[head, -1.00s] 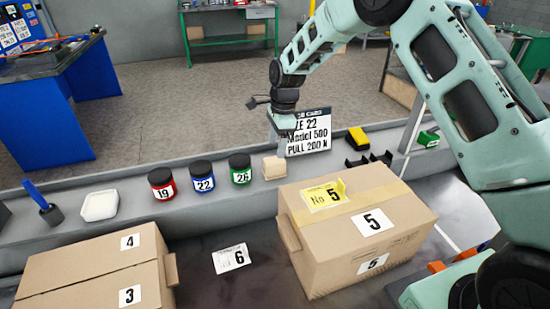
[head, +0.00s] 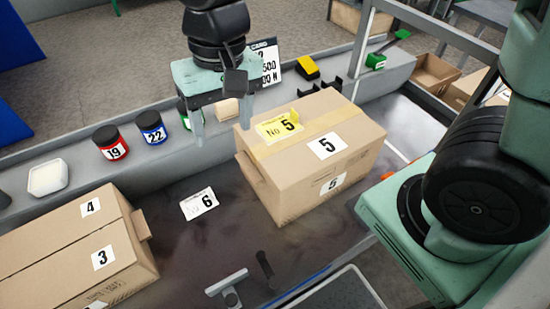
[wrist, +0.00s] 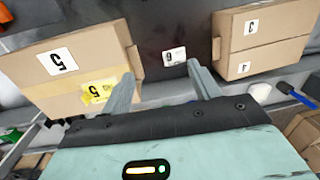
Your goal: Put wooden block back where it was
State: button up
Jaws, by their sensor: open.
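A pale wooden block (head: 228,109) sits on the grey ledge, just right of a green-labelled jar (head: 184,119). It is partly hidden behind my gripper in the head view. My gripper (head: 223,130) is open and points down, with nothing between its fingers. In the head view it appears in front of the block and jar; its exact distance from them I cannot tell. In the wrist view my open gripper (wrist: 160,70) shows the number 6 card (wrist: 174,56) beyond its fingers. I do not make out the block in that view.
Box 5 (head: 330,180) stands right of my gripper, with a yellow card (head: 279,127) on top. Boxes 4 and 3 (head: 75,255) stand at left. Jars 19 (head: 110,142) and 22 (head: 151,127) and a white dish (head: 47,179) line the ledge. The dark surface around card 6 (head: 199,204) is clear.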

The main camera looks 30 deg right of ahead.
jog(key=s+d+n, duration=0.3)
jog(key=s+n, duration=0.3)
jog(key=s, duration=0.4)
jog(key=shift+s+d+f+n+h, duration=0.2)
jog(key=shift+s+f+n+h, duration=0.1)
jog(key=shift+s+f+h, duration=0.15)
jog(key=shift+w, duration=0.1)
jog(key=shift+r+p, duration=0.75)
